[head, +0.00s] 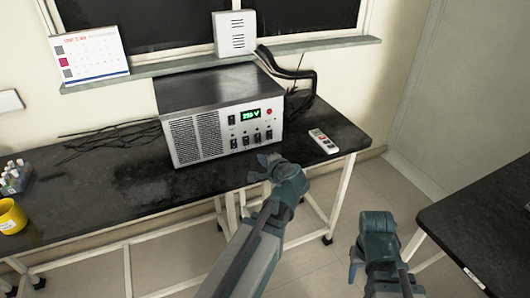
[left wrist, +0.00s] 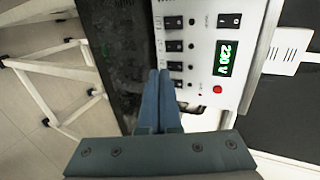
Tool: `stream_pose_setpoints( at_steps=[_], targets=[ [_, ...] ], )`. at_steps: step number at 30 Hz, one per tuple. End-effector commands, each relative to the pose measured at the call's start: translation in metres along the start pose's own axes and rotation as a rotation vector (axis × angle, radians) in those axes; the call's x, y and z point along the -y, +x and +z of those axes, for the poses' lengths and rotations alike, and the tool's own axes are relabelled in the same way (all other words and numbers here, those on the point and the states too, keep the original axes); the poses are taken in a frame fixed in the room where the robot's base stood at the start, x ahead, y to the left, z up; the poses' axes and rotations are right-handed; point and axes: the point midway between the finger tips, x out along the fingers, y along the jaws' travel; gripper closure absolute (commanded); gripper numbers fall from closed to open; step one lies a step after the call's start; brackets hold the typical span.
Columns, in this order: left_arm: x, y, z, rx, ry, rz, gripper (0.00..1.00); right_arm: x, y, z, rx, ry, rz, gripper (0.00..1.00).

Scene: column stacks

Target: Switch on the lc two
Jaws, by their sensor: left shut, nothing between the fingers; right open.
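A grey metal power unit (head: 195,138) stands on the black bench. Its front panel has a green display (head: 251,115), a red button (head: 269,111) and a row of black rocker switches (head: 245,140) along the lower part. The labels are too small to read, so I cannot tell which switch is lc two. The left wrist view shows the row of switches (left wrist: 174,46) sideways, with the red button (left wrist: 217,89). My left gripper (head: 266,161) is shut and empty, its fingertips (left wrist: 159,72) close to the third and fourth switches; contact is unclear. My right gripper (head: 356,262) is open, low at right.
A white remote-like device (head: 323,141) lies on the bench right of the unit. Black cables (head: 118,134) lie on the left, others run behind the unit. A yellow mug (head: 10,216) stands far left. Another black table (head: 480,225) is at right.

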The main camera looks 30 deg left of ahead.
Motion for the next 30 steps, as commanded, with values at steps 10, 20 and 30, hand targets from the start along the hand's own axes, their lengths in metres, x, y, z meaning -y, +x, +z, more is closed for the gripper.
stream_pose_setpoints(
  at_steps=[10,20,30],
  targets=[
    [0.002,0.001,0.000,-0.001,0.006,-0.007,1.00,0.000,0.000,0.000,0.000,0.000,0.000,0.50],
    [-0.001,0.045,-0.001,0.003,0.003,-0.006,1.00,0.002,0.021,-0.001,0.000,0.000,0.000,0.50],
    [0.002,0.110,-0.001,0.001,0.004,-0.006,1.00,0.004,0.044,-0.003,0.000,0.000,0.000,0.50]
  ],
)
